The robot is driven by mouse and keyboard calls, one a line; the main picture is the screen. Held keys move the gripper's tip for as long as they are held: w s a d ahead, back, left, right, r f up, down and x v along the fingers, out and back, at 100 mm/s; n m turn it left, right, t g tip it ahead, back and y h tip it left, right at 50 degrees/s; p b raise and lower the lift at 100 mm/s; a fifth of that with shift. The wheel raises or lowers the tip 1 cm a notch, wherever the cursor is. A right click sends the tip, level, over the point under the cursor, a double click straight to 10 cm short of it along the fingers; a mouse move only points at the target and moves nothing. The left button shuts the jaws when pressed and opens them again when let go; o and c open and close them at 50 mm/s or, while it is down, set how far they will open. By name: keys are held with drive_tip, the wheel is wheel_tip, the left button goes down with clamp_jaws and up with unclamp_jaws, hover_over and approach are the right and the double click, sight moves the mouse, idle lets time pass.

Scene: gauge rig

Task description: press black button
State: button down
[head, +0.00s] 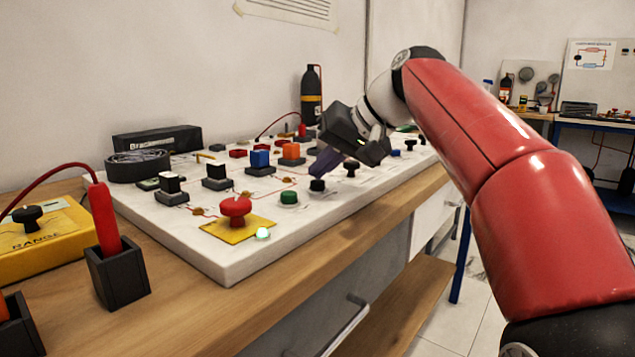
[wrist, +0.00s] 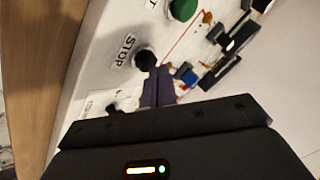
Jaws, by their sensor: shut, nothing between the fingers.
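The black button (head: 317,185) is a small round cap on the white panel (head: 190,235), right of a green button (head: 288,197). In the wrist view the black button (wrist: 146,60) sits beside a printed STOP label. My gripper (head: 316,173) is shut and empty, tilted down with its purple-grey fingertips close above and behind the black button. In the wrist view the fingertips (wrist: 160,74) reach just beside the button's edge. I cannot tell whether they touch it.
A red mushroom button (head: 235,208) on a yellow plate and a lit green lamp (head: 263,234) are nearby. Several coloured blocks stand behind. A black knob (head: 351,168) is to the right. A black bottle (head: 311,95) stands at the back.

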sight(323, 183)
drive_tip(key=shift+f, duration=0.35)
idle(0.5)
drive_tip(key=shift+r+p, duration=0.8)
drive_tip(key=shift+r, duration=0.15)
wheel_tip(323, 183, up, 5)
drive_tip(key=p, duration=0.5)
drive_tip(key=shift+r, duration=0.1)
